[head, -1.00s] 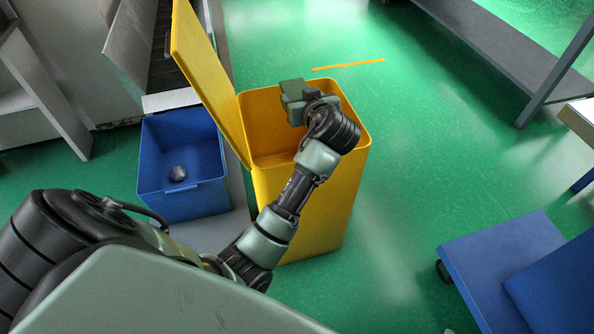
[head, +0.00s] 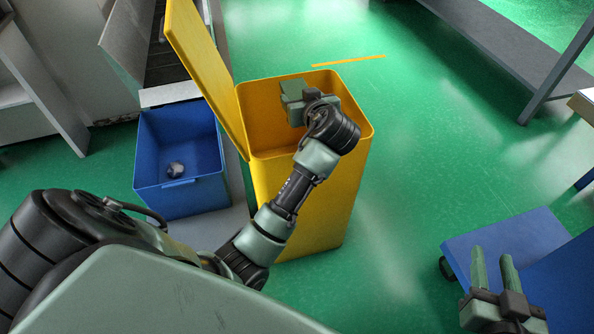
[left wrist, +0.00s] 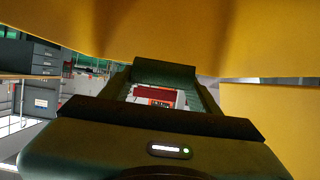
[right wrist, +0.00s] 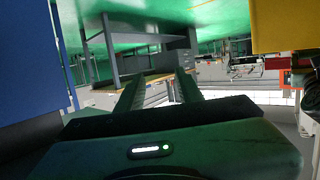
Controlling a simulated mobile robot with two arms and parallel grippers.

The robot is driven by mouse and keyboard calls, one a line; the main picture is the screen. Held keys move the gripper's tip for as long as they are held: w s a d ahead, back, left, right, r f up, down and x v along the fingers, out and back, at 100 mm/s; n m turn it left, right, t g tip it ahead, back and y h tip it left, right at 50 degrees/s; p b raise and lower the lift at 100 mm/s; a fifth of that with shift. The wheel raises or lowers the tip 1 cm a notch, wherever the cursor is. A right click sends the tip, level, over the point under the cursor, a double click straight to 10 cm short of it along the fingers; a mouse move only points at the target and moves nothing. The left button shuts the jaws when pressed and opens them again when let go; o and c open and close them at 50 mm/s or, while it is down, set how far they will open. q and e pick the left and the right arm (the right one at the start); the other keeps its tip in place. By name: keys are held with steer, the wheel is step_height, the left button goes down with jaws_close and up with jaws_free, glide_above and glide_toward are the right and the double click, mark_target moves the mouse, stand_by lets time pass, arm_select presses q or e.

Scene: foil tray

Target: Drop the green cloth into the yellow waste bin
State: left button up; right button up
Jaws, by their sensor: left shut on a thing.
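The yellow waste bin (head: 325,205) stands upright with its lid (head: 203,75) swung open to the left. My left gripper (head: 296,102) is over the bin's opening, at about its rim, with the fingers hidden in the head view. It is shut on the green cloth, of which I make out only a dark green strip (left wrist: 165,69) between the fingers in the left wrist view. Yellow walls are close around it there. My right gripper (head: 494,268) is open and empty at the lower right; its fingers also show apart in the right wrist view (right wrist: 158,88).
A blue bin (head: 180,195) with a crumpled grey ball (head: 175,168) in it stands left of the yellow bin. A blue cart (head: 510,240) is at the right. A grey bench (head: 500,45) stands at the back right. The green floor between is clear.

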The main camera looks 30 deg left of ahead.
arm_select(q)
steer(key=shift+f+b, duration=0.4)
steer(key=shift+f, duration=0.2)
arm_select(e)
steer(key=shift+w+a+r+t+y, duration=0.2)
steer(key=shift+r+t, duration=0.35)
steer(key=shift+r, duration=0.35)
steer(key=shift+w+a+r+t+y, duration=0.2)
steer(key=shift+r+t, duration=0.4)
steer(key=shift+r, duration=0.3)
steer(key=shift+w+a+r+t+y, duration=0.1)
steer(key=shift+w+a+r+t, duration=0.1)
steer(key=shift+r+t, duration=0.55)
steer(key=shift+r, duration=0.15)
arm_select(q)
steer(key=o, duration=1.5)
steer(key=shift+c, duration=0.2)
arm_select(e)
steer(key=shift+d, duration=0.1)
